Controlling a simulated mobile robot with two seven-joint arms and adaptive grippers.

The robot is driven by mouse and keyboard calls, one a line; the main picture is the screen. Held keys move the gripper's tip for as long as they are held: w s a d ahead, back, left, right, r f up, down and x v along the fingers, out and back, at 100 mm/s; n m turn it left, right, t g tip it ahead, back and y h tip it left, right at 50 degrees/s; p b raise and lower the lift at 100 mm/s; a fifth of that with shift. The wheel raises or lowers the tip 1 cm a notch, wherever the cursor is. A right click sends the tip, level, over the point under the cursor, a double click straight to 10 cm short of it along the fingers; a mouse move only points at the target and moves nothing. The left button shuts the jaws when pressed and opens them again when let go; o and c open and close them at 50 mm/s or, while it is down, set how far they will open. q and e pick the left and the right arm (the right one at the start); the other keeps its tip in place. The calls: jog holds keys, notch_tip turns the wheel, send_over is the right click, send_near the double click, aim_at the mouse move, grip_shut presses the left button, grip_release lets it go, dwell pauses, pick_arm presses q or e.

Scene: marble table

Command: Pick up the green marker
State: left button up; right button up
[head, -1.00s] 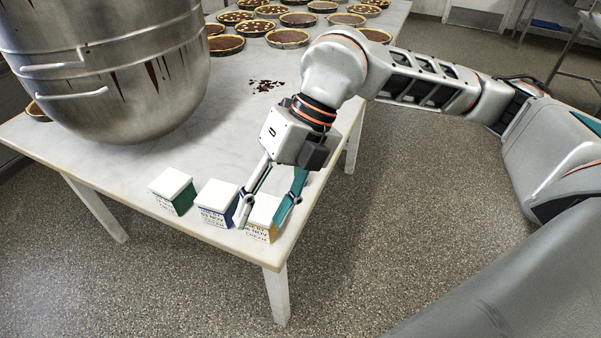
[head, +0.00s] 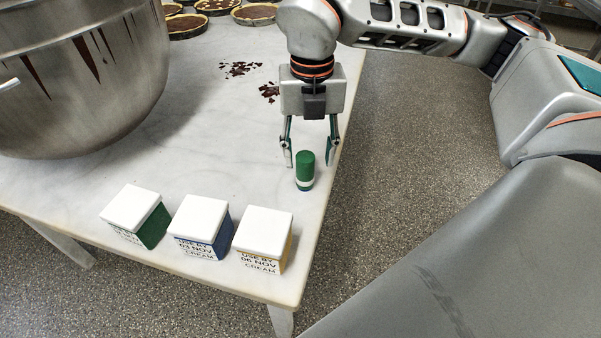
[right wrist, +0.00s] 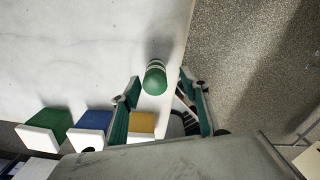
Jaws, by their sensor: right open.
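In the right wrist view the marker (right wrist: 155,78) shows by the fingertips, toward the left one. My right gripper (head: 311,158) is open and empty, pointing down, with its fingertips either side of the marker's upper part in the head view. The right wrist view also shows the open right gripper (right wrist: 160,86). I cannot tell whether a finger touches the marker. My left gripper is not in view.
White-topped cartons with green (head: 137,214), blue (head: 202,226) and yellow (head: 264,238) sides stand along the table's front (head: 80,180). A large steel bowl (head: 80,80) fills the back left. Tarts (head: 255,14) and chocolate crumbs (head: 240,69) lie behind. The middle is clear.

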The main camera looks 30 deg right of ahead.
aim_at(305, 175)
jog(key=shift+s+f, duration=0.15)
jog(key=shift+f, duration=0.3)
jog(key=shift+w+a+f, duration=0.15)
jog(key=shift+a+f, duration=0.05)
jog(key=shift+f, duration=1.2)
jog(key=shift+w+a+f, duration=0.15)
jog(key=shift+f, duration=1.2)
jog(key=c, duration=1.2)
